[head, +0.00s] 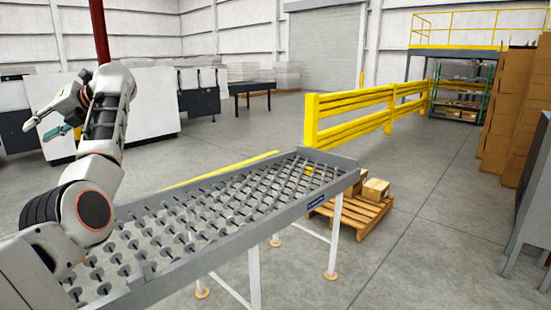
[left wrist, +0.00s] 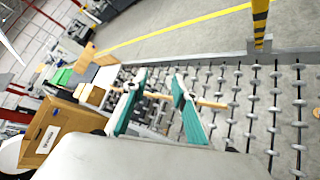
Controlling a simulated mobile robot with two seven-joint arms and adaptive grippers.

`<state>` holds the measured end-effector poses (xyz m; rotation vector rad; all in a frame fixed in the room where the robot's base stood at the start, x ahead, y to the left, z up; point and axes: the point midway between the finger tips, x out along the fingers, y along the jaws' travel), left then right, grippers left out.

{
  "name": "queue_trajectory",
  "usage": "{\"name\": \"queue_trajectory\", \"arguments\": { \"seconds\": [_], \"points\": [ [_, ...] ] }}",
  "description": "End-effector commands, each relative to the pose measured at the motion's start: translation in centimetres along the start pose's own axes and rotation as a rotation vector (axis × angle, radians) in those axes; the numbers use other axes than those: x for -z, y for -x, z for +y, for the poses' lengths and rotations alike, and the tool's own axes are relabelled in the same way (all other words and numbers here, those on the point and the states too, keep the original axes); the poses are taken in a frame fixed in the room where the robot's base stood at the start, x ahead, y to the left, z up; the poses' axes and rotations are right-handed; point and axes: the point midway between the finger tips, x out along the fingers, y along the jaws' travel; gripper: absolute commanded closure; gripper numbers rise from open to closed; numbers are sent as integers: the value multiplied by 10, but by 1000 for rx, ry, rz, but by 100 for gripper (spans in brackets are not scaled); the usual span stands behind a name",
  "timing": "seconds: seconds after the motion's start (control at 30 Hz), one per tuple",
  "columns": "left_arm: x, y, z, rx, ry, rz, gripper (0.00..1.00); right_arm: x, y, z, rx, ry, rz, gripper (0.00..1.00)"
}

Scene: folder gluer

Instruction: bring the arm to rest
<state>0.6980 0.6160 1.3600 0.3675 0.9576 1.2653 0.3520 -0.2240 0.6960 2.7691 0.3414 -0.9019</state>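My left arm rises at the left of the head view, above the near left end of the skate-wheel conveyor (head: 190,220). Its left gripper (head: 42,128) points left and shows teal finger pads. In the left wrist view the two teal fingers of the left gripper (left wrist: 160,79) stand apart with nothing held between them. The conveyor wheels (left wrist: 235,105) show beyond the fingers, and a thin tan bar (left wrist: 212,103) crosses behind them; I cannot tell what it is. My right gripper is not in view.
A cardboard box (left wrist: 52,132) with a white label is at the left of the left wrist view. A pallet (head: 352,217) with boxes stands beyond the conveyor. Yellow guard rails (head: 345,118) and stacked cartons (head: 505,105) stand farther right. Open floor (head: 420,220) lies between.

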Motion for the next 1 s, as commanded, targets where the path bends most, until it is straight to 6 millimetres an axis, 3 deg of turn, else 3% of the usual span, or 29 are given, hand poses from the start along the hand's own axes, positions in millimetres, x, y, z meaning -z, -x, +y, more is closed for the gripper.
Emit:
{"name": "queue_trajectory", "arguments": {
  "seconds": [0.03, 0.1, 0.23, 0.37, 0.57, 0.77, 0.87, 1.0],
  "points": [
    [8, -16, -5, -89, -46, -35, 72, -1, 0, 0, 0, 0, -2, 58],
    [12, -29, -7, -210, -110, -98, 72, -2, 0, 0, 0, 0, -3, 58],
    [20, -39, -17, -421, -245, -230, 72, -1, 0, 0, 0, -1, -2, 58],
    [30, -34, -37, -607, -401, -378, 72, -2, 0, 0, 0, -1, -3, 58],
    [57, -8, -94, -847, -673, -629, 72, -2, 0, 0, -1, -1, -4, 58],
    [112, 27, -178, -1018, -974, -903, 72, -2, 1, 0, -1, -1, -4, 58],
    [154, 45, -224, -1078, -1133, -1045, 72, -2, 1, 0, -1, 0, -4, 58],
    [226, 65, -286, -1132, -1352, -1239, 72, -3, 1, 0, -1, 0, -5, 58]
  ]
}}
